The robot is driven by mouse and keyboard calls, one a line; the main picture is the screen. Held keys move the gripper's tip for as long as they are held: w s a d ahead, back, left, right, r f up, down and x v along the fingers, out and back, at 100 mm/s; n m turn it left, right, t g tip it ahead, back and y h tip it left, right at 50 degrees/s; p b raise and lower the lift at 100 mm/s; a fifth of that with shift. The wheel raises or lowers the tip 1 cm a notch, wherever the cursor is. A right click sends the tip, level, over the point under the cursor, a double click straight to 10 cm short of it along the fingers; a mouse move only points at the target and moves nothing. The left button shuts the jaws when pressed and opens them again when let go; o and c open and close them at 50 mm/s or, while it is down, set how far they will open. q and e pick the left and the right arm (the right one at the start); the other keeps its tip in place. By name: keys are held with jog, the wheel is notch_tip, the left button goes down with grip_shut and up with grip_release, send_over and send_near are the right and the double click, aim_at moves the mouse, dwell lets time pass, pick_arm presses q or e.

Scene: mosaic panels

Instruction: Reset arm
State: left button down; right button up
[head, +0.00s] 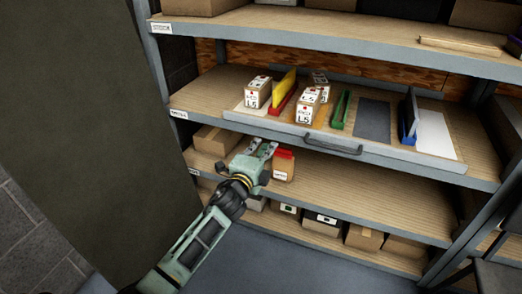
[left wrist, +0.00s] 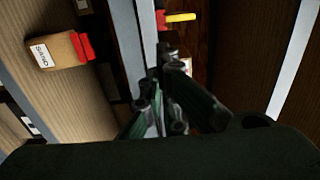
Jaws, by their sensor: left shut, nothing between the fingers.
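My left gripper (head: 262,150) reaches in from the lower left in the head view. It is in front of the shelf rack, just below the edge of the shelf that bears the tray. In the left wrist view the left gripper's fingers (left wrist: 160,90) are together with nothing between them. A cardboard-coloured box with a red top (head: 284,167) stands on the shelf below, just right of the gripper in the head view. It also shows in the left wrist view (left wrist: 56,52). My right gripper is not in view.
A tray (head: 245,119) with a handle (head: 332,147) holds white boxes (head: 307,104) and yellow, red, green (head: 341,110) and blue dividers. Cardboard boxes (head: 364,238) stand on the lowest shelf. A dark panel (head: 70,90) stands at the left. Open floor (head: 270,265) lies in front.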

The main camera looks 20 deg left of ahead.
pick_arm(q)
jog(key=s+f+n+g+y, duration=0.2)
jog(key=s+f+n+g, duration=0.9)
jog(key=s+f, duration=1.8)
jog(key=s+f+n+g+p, duration=0.1)
jog(key=s+f+p, duration=0.3)
jog(key=s, duration=0.7)
jog(key=s+f+n+g+h+p, duration=0.1)
jog(key=s+f+n+g+p, duration=0.1)
jog(key=s+p, duration=0.5)
jog(key=s+f+n+g+p, duration=0.2)
jog(key=s+f+p, duration=0.4)
jog(key=s, duration=1)
jog(key=shift+f+g, duration=0.15)
jog(key=shift+g, duration=0.35)
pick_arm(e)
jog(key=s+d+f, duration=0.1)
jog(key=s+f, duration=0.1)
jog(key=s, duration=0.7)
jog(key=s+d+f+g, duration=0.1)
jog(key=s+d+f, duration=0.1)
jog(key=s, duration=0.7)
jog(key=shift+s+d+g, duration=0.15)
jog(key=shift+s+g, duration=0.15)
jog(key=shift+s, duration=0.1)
